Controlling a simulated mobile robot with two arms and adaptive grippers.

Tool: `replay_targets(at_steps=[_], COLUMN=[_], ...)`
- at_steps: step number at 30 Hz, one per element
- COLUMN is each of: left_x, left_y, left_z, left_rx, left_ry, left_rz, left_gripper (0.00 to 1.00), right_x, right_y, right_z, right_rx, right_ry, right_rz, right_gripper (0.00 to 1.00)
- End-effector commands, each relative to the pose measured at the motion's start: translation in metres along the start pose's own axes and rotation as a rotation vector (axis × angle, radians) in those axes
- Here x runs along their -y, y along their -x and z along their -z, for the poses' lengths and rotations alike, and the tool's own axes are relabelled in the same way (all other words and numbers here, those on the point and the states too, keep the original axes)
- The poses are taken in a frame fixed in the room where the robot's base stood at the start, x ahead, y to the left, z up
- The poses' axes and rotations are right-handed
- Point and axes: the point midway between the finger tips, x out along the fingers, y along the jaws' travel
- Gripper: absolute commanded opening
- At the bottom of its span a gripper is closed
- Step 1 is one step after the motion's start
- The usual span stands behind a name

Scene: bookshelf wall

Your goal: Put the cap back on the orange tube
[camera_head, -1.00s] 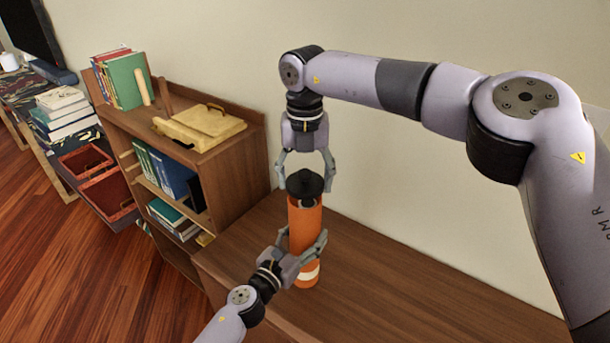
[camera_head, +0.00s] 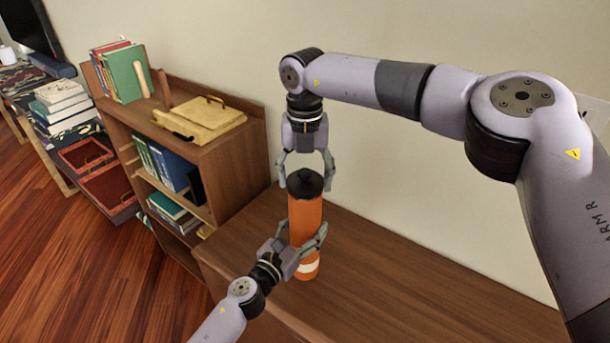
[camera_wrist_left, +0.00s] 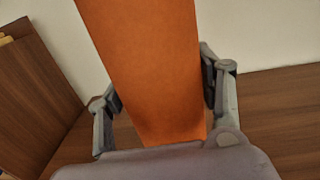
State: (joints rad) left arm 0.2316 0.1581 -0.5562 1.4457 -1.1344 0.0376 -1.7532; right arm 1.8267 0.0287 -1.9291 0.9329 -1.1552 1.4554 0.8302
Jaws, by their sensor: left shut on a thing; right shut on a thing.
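The orange tube (camera_head: 305,220) stands upright over the wooden surface, with a white band near its bottom. It also fills the middle of the left wrist view (camera_wrist_left: 145,65). My left gripper (camera_head: 302,236) is shut around the tube's lower half. The black cap (camera_head: 305,180) sits at the tube's top, and no gap shows between them; whether it is fully seated I cannot tell. My right gripper (camera_head: 306,184) comes from above and is shut on the cap, one finger on each side.
The wooden surface (camera_head: 420,285) is bare to the right of the tube. A bookshelf (camera_head: 235,165) stands at left with books and a yellow case (camera_head: 207,118) on top. The pale wall (camera_head: 400,180) is behind.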

Motion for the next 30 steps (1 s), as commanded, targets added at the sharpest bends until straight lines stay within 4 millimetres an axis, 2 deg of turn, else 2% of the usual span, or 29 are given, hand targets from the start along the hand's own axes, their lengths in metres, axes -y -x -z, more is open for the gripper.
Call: replay_targets(at_steps=[21, 22, 30], left_x=[0.0, 0.0, 0.0], left_y=[0.0, 0.0, 0.0], left_z=[0.0, 0.0, 0.0], left_rx=[-0.001, -0.001, -0.001], left_ry=[0.0, 0.0, 0.0], left_rz=[-0.001, -0.001, -0.001], left_gripper=[0.11, 0.11, 0.11], right_x=[0.0, 0.0, 0.0], right_y=[-0.013, -0.013, -0.013], right_z=[0.0, 0.0, 0.0], right_rx=[0.0, 0.0, 0.0], right_ry=[-0.001, -0.001, -0.001], right_rz=[-0.001, -0.001, 0.0], right_gripper=[0.47, 0.67, 0.85])
